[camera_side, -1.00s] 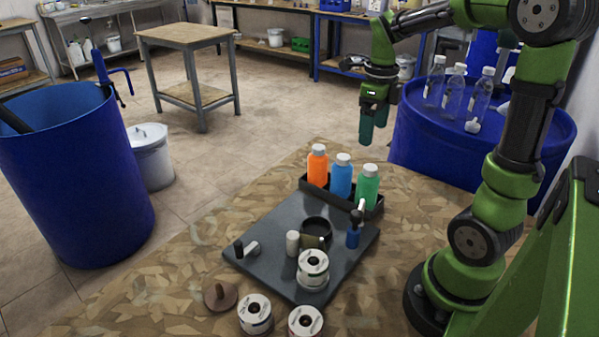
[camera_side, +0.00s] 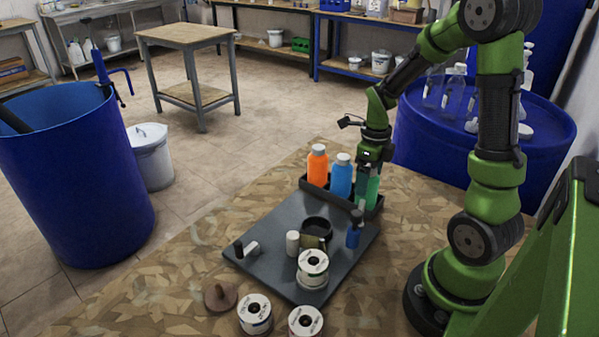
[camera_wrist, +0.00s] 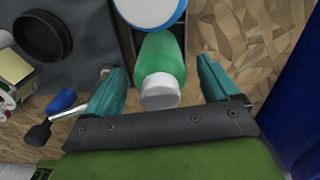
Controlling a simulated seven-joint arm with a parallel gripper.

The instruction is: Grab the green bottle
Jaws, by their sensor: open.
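The green bottle (camera_side: 372,190) with a white cap stands at the right end of a black tray (camera_side: 318,190), beside a blue bottle (camera_side: 340,181) and an orange bottle (camera_side: 317,168). My gripper (camera_side: 367,176) is at the green bottle and hides its upper part in the side view. In the wrist view the green bottle (camera_wrist: 162,62) lies between the two teal fingers of my gripper (camera_wrist: 162,88), with a visible gap on each side. The fingers are apart. The blue bottle (camera_wrist: 150,10) is just beyond it.
A large blue drum (camera_side: 425,140) stands at right with clear bottles on top.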

